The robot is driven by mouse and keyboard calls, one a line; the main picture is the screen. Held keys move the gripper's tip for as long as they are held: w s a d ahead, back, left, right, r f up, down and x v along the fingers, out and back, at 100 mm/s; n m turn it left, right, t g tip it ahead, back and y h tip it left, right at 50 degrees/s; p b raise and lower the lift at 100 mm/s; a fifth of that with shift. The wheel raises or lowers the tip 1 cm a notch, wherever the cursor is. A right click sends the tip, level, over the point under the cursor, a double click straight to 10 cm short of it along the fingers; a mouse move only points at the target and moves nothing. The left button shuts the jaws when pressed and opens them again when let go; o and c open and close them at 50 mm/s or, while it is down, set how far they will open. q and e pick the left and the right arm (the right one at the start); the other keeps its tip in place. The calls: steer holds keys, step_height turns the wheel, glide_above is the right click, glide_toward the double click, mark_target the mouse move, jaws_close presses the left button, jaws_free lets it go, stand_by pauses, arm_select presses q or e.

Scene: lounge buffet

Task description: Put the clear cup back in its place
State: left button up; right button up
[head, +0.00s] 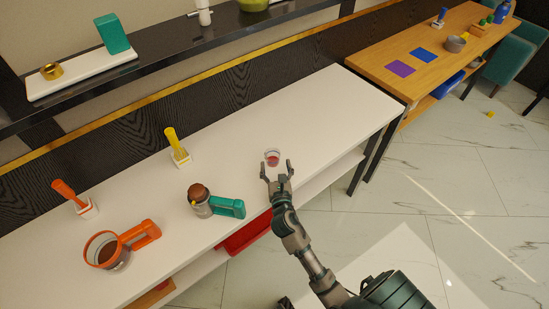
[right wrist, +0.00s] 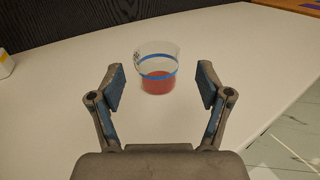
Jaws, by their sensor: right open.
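The clear cup (head: 272,157) stands upright on the white counter (head: 330,105), towards its right part. It has a blue band and red contents low inside. In the right wrist view the cup (right wrist: 157,68) stands ahead of my right gripper (right wrist: 160,88), centred between the two fingers and a little beyond their tips. My right gripper (head: 277,171) is open and empty, close to the cup on its near side. No contact with the cup shows. My left gripper is not in view.
An orange-handled pot (head: 108,250), a green-handled container (head: 202,202) and holders with yellow (head: 176,145) and orange (head: 70,193) tools stand to the left on the counter. A wooden table (head: 430,70) is at right. The counter right of the cup is clear.

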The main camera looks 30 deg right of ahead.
steer(key=v, duration=0.4)
steer(key=a+v, duration=0.1)
steer(key=v, duration=0.3)
steer(key=shift+w+r, duration=0.1)
steer(key=shift+r, duration=0.1)
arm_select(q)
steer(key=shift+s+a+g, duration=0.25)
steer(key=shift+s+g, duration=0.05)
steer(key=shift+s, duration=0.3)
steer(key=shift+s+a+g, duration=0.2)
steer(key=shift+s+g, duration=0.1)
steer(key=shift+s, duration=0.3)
arm_select(e)
steer(key=shift+d+f, duration=0.1)
steer(key=shift+d, duration=0.4)
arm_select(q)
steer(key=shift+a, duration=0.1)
arm_select(e)
steer(key=shift+a, duration=0.15)
